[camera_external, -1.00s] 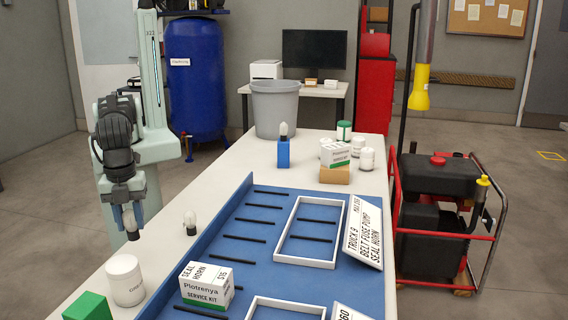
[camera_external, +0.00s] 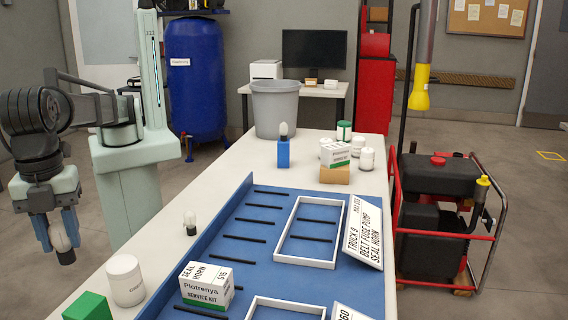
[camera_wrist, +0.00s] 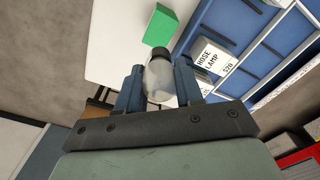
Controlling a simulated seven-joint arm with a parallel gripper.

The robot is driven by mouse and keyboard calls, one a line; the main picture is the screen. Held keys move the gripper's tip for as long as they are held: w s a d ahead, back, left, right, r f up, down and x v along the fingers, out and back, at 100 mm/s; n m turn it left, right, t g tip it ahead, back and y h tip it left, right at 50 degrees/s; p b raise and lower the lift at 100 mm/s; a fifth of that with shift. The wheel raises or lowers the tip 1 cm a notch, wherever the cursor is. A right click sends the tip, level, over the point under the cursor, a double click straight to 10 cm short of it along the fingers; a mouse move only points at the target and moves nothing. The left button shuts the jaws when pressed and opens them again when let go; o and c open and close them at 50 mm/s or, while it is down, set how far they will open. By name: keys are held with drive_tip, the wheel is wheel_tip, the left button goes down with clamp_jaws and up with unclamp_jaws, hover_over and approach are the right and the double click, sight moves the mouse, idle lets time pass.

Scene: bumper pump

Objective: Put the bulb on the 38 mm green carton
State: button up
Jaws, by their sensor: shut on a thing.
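My gripper (camera_external: 57,232) is shut on a bulb (camera_external: 60,241) at the left of the external view, out beyond the table's left edge. The bulb hangs glass up between the fingers with its dark base down. In the wrist view the bulb (camera_wrist: 159,80) shows between both fingers, its dark base pointing away from the wrist. The green carton (camera_external: 88,306) stands on the table at the bottom left, to the right of and nearer than my gripper. It also shows in the wrist view (camera_wrist: 160,25), with its visible top bare.
A white jar (camera_external: 125,280) stands close behind the green carton. A second bulb (camera_external: 189,222) stands on the table. Another bulb (camera_external: 284,129) is on a blue carton (camera_external: 283,153). A blue tray (camera_external: 231,255) holds a service kit box (camera_external: 207,286).

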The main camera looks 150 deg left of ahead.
wheel_tip(320, 180, down, 10)
drive_tip(key=shift+r, duration=0.1)
idle(0.4)
drive_tip(key=shift+f, duration=0.2)
drive_tip(key=o, duration=1)
drive_tip(key=shift+r, duration=0.15)
wheel_tip(320, 180, up, 12)
drive_tip(key=shift+s+r, duration=0.1)
drive_tip(key=shift+s, duration=0.05)
